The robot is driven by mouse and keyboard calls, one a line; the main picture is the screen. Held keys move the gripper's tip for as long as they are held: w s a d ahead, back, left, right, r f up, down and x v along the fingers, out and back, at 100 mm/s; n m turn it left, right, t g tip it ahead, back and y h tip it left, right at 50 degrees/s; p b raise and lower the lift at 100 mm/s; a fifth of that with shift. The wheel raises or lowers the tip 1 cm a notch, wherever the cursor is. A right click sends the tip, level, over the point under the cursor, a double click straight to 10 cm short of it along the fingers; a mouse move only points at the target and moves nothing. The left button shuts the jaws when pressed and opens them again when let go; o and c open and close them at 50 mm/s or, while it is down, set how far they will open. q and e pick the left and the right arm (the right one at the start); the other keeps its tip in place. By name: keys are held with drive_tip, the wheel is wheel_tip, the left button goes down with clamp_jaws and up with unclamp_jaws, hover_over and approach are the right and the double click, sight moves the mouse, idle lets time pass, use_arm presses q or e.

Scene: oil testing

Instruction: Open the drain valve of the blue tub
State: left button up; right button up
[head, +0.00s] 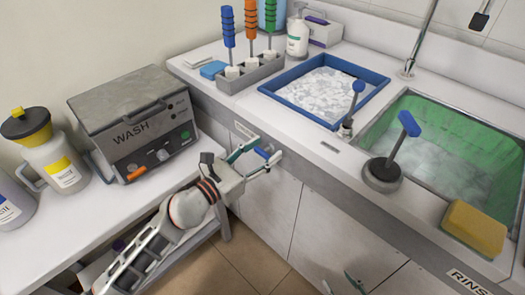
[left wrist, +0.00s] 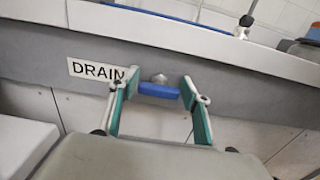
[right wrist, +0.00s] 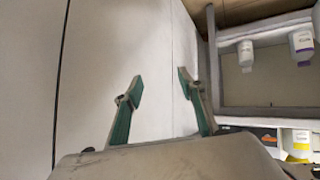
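The drain valve's blue handle (left wrist: 158,91) lies roughly horizontal below a metal knob on the grey counter front, right of the DRAIN label (left wrist: 95,70). My left gripper (left wrist: 161,82) is open, with one finger on each side of the handle. I cannot tell if either finger touches it. In the head view, my left gripper (head: 267,151) is at the valve, below the blue tub (head: 380,84), which holds white foamy water. My right gripper (right wrist: 159,83) is open and empty in front of pale cabinet doors. Its fingertips show at the head view's bottom edge.
A WASH machine (head: 135,115) and jugs stand on the left bench. A rack (head: 250,78) with colored-handled tools stands left of the tub. The green rinse sink (head: 450,135), a blue-handled tool (head: 385,170) and a yellow sponge (head: 475,228) are at right.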

use_arm(q)
drive_tip(key=c, duration=0.6)
drive_tip(key=shift+o, duration=0.2)
